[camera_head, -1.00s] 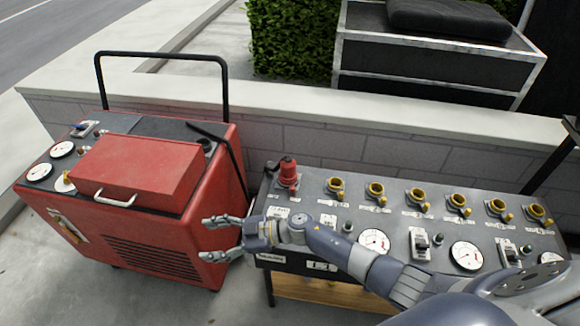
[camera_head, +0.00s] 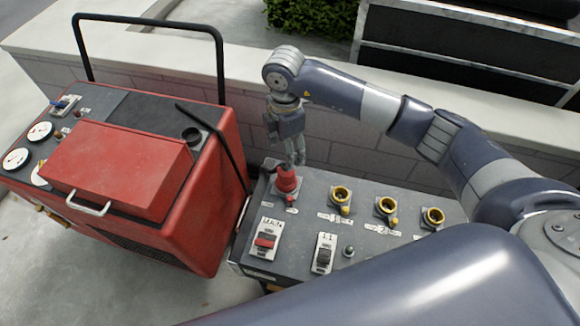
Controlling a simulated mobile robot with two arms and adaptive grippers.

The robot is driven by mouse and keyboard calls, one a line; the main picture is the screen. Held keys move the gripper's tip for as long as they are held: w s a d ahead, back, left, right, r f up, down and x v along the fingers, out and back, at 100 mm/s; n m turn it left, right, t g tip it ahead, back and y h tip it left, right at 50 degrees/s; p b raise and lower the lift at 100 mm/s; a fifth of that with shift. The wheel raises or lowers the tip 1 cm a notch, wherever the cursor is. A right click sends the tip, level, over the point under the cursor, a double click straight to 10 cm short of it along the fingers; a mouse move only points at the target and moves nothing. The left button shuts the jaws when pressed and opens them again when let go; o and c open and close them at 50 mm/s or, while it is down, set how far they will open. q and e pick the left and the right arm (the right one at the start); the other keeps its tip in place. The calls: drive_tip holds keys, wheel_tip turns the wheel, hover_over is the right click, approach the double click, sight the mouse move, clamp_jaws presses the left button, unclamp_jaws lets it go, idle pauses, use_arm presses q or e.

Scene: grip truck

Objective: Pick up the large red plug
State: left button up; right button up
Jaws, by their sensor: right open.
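The large red plug (camera_head: 287,181) stands upright at the back left corner of the grey control panel (camera_head: 300,231). My right gripper (camera_head: 295,160) points down just above the plug, its fingers close over or at the plug's top. The gripper is open, and whether the fingers touch the plug cannot be told from this angle. My left gripper is not in view. A large smooth part of my own arm covers the front right of the panel.
Yellow-ringed sockets (camera_head: 387,206) line the panel to the right of the plug. Switches (camera_head: 265,239) sit in front. A red machine (camera_head: 190,215) with a black handle (camera_head: 222,60) stands close at left. A low block wall (camera_head: 340,153) runs behind the panel.

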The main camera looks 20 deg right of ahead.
sight(286, 176)
drive_tip(key=f, duration=0.4)
drive_tip(key=shift+s+a, duration=0.2)
drive_tip(key=shift+s, duration=0.15)
drive_tip(key=shift+f, duration=0.2)
wheel_tip(286, 176, down, 5)
drive_tip(key=shift+w+d+f+p, duration=0.1)
drive_tip(key=shift+w+p, duration=0.05)
drive_tip(key=shift+p, duration=0.55)
drive_tip(key=shift+f, duration=0.1)
drive_tip(key=c, duration=0.8)
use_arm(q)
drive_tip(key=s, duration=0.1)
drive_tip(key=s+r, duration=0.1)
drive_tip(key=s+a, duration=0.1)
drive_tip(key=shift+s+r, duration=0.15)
use_arm(e)
drive_tip(key=c, duration=0.5)
